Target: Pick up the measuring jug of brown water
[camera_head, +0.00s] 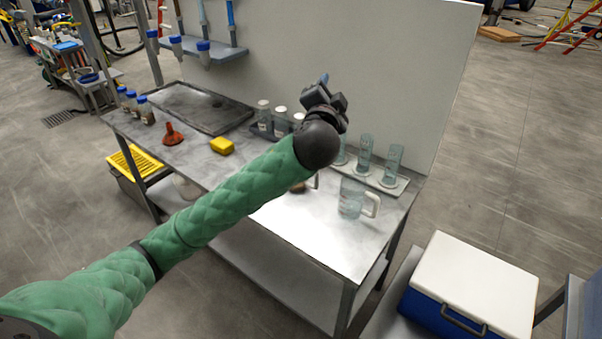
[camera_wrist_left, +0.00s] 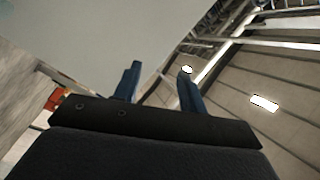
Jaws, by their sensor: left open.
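A measuring jug with brown contents (camera_head: 298,188) stands on the metal bench, mostly hidden behind my left forearm; only a bit of its lower part and pale handle shows. A second jug (camera_head: 350,198), clear with a white handle, stands to its right. My left gripper (camera_head: 324,80) is raised above the bench, in front of the pale back panel and pointing away from the jugs. In the left wrist view its two blue fingers (camera_wrist_left: 160,82) are apart with nothing between them. My right gripper is not in view.
The bench (camera_head: 290,230) holds a dark tray (camera_head: 200,107), a yellow sponge (camera_head: 222,146), a red tool (camera_head: 172,135) and small bottles (camera_head: 146,110). Clear cylinders (camera_head: 391,165) stand in a rack behind the jugs. A white-lidded blue cooler (camera_head: 475,280) is at right. The bench front is clear.

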